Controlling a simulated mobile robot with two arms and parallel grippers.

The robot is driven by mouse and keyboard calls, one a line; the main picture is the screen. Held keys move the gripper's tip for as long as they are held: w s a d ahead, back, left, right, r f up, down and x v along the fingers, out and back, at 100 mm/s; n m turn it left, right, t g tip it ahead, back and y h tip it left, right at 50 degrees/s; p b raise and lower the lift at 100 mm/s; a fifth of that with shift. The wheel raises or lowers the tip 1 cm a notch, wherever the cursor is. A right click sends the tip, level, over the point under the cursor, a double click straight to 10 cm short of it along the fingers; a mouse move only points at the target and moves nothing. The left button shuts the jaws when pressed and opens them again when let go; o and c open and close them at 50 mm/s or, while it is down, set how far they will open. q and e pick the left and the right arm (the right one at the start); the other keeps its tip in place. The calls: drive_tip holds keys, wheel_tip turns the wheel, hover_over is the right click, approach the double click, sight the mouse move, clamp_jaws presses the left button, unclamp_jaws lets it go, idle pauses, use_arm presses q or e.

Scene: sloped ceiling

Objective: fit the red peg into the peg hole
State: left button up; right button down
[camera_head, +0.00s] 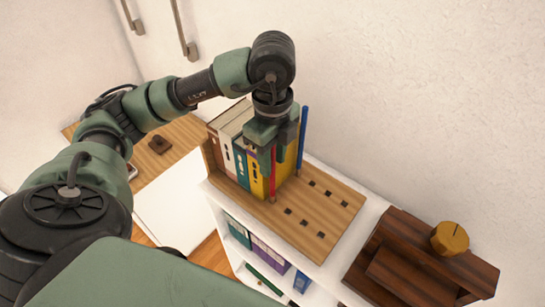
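The red peg (273,175) is thin and upright, in front of the yellow binder at the left end of the wooden peg board (322,222). My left gripper (273,145) points down from above and is shut on the peg's upper part, which its fingers hide. The peg's lower end is at the board's surface; I cannot tell whether it is in a hole or just above one. Several dark square holes, such as this peg hole (304,223), show empty to the right. My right gripper is not in view.
A blue peg (302,138) stands upright behind my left gripper. Binders (228,155) stand close on the left. A dark wooden stepped block (400,268) with a yellow knob (450,238) is at the right. The board's right half is clear.

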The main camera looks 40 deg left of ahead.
use_arm(q)
wheel_tip(320, 180, up, 12)
drive_tip(key=shift+r, duration=0.2)
idle(0.7)
idle(0.6)
